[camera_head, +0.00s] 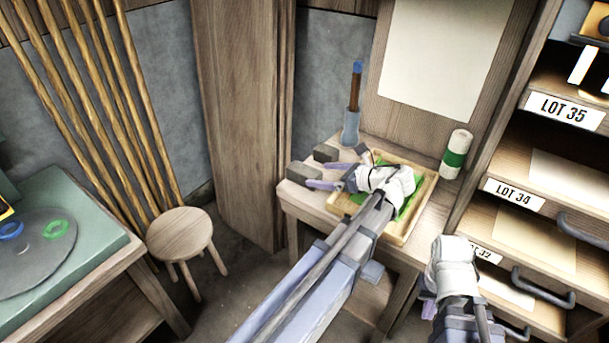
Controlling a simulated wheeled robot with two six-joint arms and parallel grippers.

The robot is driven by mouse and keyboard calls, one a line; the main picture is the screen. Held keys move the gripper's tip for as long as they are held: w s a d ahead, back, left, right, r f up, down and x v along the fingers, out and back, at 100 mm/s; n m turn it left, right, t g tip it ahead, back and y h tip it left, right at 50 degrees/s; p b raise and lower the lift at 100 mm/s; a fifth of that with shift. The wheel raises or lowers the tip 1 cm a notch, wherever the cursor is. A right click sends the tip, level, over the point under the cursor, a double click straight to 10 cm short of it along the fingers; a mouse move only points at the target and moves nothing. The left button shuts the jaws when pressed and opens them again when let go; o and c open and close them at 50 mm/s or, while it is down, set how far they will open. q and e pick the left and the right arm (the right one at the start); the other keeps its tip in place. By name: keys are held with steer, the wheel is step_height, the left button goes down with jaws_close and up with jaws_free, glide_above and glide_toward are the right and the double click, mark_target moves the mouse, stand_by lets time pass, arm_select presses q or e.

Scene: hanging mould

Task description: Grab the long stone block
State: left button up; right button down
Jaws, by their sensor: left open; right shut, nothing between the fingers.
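Two dark grey blocks lie at the left side of the small wooden table (293,200). The nearer grey block (302,172) is by the table's left edge, and the other grey block (325,153) is just behind it. Which is the long stone block is hard to tell, as my gripper partly covers them. My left gripper (321,177) is open with its lavender fingers pointing left, close around the right end of the nearer block. Contact cannot be made out. My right gripper (428,307) is shut and empty, low in front of the shelves, mostly hidden by its wrist.
A wooden tray (422,205) with a green sheet lies under my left wrist. A blue holder with a brush (351,122) and a white-green roll (455,155) stand on the table. Labelled shelves (515,200) are right. A stool (180,233) and green-topped bench (95,225) are left.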

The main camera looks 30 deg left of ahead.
mark_target(312, 173)
arm_select(q)
steer(key=shift+b+x, duration=1.05)
steer(key=shift+x, duration=2.1)
steer(key=shift+a+f, duration=0.1)
steer(key=shift+a, duration=0.35)
steer(key=shift+c, duration=0.4)
steer(key=shift+s, duration=0.1)
jaws_close()
